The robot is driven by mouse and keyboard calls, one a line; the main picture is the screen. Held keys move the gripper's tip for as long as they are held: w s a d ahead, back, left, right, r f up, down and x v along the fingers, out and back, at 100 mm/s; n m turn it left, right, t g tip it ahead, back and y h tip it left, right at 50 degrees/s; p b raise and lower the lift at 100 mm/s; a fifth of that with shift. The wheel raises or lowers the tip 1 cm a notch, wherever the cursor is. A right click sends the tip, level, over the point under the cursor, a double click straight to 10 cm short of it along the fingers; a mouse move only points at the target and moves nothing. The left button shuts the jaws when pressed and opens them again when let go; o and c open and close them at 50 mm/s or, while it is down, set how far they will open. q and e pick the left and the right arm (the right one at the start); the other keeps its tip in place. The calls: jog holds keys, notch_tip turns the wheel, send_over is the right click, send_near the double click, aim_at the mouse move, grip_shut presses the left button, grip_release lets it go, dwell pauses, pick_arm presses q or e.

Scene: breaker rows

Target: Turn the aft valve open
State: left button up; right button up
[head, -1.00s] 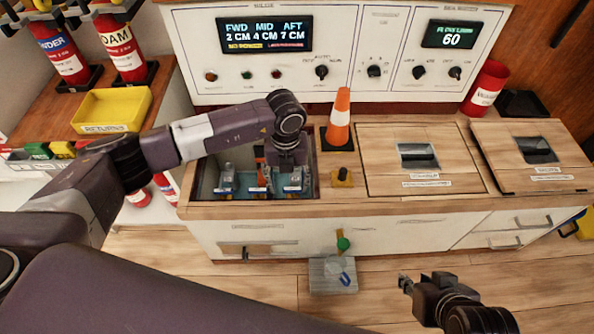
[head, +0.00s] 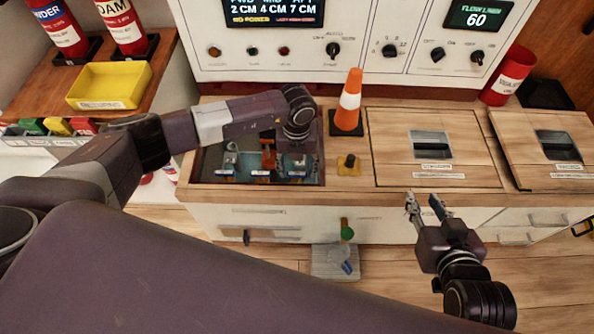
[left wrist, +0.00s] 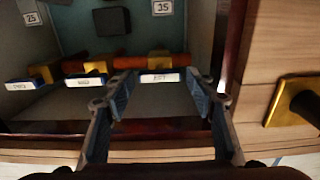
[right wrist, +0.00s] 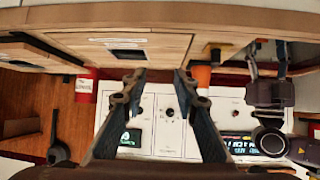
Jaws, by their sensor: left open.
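The aft valve (left wrist: 160,77) has a white label plate on a blue handle with a yellow block behind it. It is the rightmost of three valves in the open bay (head: 208,160) of the counter; its plate also shows in the head view (head: 297,173). My left gripper (left wrist: 163,82) is open, pointing into the bay, with its fingers on either side of the aft plate in the picture; I cannot tell whether they touch it. The mid valve (left wrist: 80,80) and forward valve (left wrist: 20,85) are to its left. My right gripper (head: 428,200) is open and empty before the counter front.
A yellow-based black knob (head: 348,164) and an orange cone (head: 349,102) stand right of the bay. Two wooden hatches (head: 400,145) cover the right counter. A yellow tray (head: 110,85) is at the left. A panel display (head: 273,12) stands behind.

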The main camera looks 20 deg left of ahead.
pick_arm(q)
jog(key=shift+f, duration=0.4)
pick_arm(e)
jog(key=shift+w+a+r+t, duration=0.2)
jog(key=shift+w+r+t, duration=0.1)
jog(key=shift+w+r, duration=0.2)
pick_arm(q)
jog(key=c, duration=0.9)
